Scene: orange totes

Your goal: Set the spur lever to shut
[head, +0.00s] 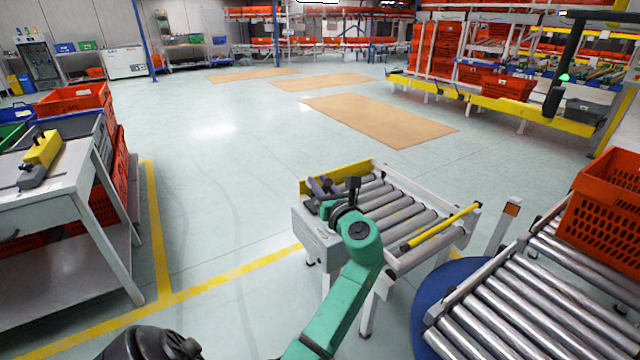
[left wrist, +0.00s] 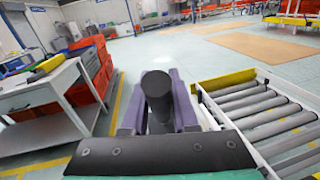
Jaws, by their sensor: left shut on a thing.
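The spur is a short roller conveyor (head: 398,213) with a white frame, to the right of the middle in the head view; its rollers also show in the left wrist view (left wrist: 262,118). A pale control box (head: 318,238) is on its near left corner. My left gripper (head: 320,187), with purple fingers, is over this corner. In the left wrist view, the fingers (left wrist: 158,105) are shut around a black cylindrical lever grip (left wrist: 157,86), seen nearly end-on. The lever's base and any position marks are hidden or too small to read. My right gripper is not in view.
A yellow bar (head: 440,227) lies across the spur's right end. A larger roller conveyor (head: 530,300) with an orange tote (head: 607,215) stands at right. A grey workbench (head: 60,195) stands at left. The floor between is clear.

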